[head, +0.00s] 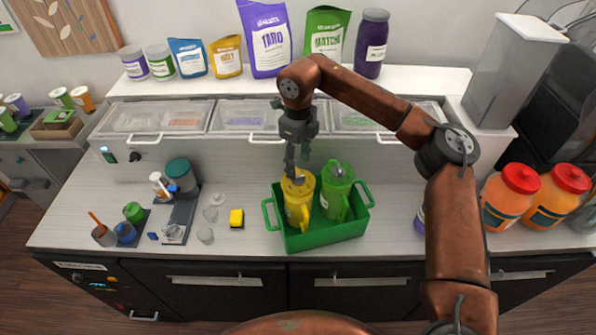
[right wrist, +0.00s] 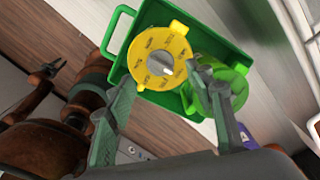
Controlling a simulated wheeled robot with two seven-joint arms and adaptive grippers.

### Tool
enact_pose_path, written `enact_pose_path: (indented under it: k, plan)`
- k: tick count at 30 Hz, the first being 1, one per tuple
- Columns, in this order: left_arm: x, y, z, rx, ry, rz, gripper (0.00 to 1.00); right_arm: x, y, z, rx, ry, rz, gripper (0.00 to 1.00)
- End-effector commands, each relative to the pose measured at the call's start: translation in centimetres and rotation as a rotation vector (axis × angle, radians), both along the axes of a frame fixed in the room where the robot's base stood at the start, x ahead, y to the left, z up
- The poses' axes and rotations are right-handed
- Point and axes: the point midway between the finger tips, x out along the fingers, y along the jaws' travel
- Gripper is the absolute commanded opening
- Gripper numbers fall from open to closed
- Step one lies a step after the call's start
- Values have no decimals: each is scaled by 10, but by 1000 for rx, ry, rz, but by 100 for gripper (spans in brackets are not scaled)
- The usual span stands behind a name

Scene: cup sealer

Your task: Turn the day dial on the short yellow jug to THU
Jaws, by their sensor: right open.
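The yellow jug (head: 298,212) stands upright in a green caddy (head: 325,240) on the counter. In the right wrist view its round yellow top is the day dial (right wrist: 152,50), with dark lettering around the rim and a grey pointer or knob (right wrist: 154,68) near the middle. The lettering is too small to read surely. My right gripper (head: 294,165) points down over the dial, and its open fingers (right wrist: 161,80) show on either side of the dial's lower part. I cannot tell whether they touch it.
A green jug (head: 335,192) stands close beside the yellow jug in the caddy. Bins with clear lids (head: 244,117) line the back.

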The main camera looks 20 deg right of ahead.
Motion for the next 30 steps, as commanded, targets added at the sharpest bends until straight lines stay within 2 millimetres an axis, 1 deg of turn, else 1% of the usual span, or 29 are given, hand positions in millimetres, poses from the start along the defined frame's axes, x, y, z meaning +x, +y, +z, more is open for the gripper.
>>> enact_pose_path:
  k: [1, 6, 9, 12, 16, 30]
  plan:
    - [0, 0, 0, 0, 0, 0, 22, 1, 0, 13, 1, -3, -1, 49]
    - [1, -1, 0, -1, -1, 0, 22, 1, 1, 45, 1, -2, -1, 49]
    - [1, -1, 0, -1, -1, 0, 22, 1, 1, 59, 1, -1, 0, 49]
    - [1, -1, 0, -1, -1, 0, 22, 0, 1, 67, 1, 1, 1, 49]
    - [1, -1, 0, -1, -1, 0, 22, 0, 1, 72, 1, 1, 1, 49]
    - [1, -1, 2, -1, -1, 0, 22, 0, 0, 74, 1, 1, 0, 49]
